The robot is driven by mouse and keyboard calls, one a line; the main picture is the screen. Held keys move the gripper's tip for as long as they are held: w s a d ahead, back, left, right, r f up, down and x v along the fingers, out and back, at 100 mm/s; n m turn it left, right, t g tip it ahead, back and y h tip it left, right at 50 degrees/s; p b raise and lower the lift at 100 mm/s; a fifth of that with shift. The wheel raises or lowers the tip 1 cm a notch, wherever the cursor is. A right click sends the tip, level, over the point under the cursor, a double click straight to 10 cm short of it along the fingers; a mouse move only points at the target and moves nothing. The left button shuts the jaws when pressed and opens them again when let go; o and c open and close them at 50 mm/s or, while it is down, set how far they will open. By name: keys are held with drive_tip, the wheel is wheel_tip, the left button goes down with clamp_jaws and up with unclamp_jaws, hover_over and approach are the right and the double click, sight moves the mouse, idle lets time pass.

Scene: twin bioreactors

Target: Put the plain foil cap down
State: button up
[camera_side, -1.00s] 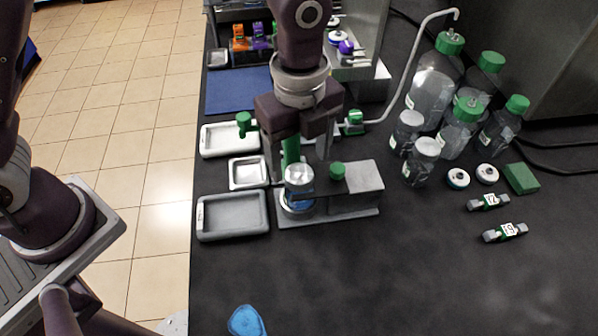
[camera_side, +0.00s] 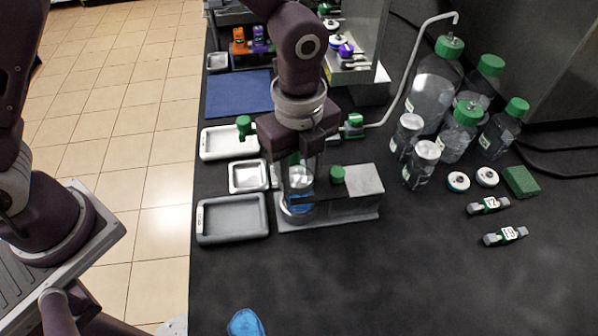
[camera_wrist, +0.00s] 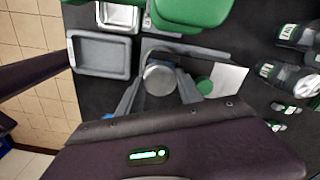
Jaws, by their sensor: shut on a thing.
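The silver foil cap (camera_side: 300,177) sits at the mouth of the glass vessel with blue liquid (camera_side: 298,207), which stands on the grey stand's base. My gripper (camera_side: 301,183) points down over it, with one finger on each side, and is shut on the cap. In the wrist view the round cap (camera_wrist: 158,78) shows between my two fingertips (camera_wrist: 158,90). The fingers and cap hide much of the vessel's top. I cannot tell whether the cap still touches the vessel.
A small metal tray (camera_side: 233,178) and a grey tray (camera_side: 203,232) lie left of the vessel; a white tray (camera_side: 206,146) is behind. A grey block with a green knob (camera_side: 337,174) stands close right. Bottles (camera_side: 421,165) stand further right. The front bench is mostly clear.

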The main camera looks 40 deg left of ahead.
wheel_tip(320, 180, up, 14)
hover_over(230, 143)
wheel_tip(230, 143, down, 22)
drive_tip(key=shift+w+f, duration=0.1)
drive_tip(key=shift+f, duration=0.1)
drive_tip(key=shift+f, duration=0.1)
drive_tip(key=o, duration=1.3)
drive_tip(key=shift+c, duration=0.2)
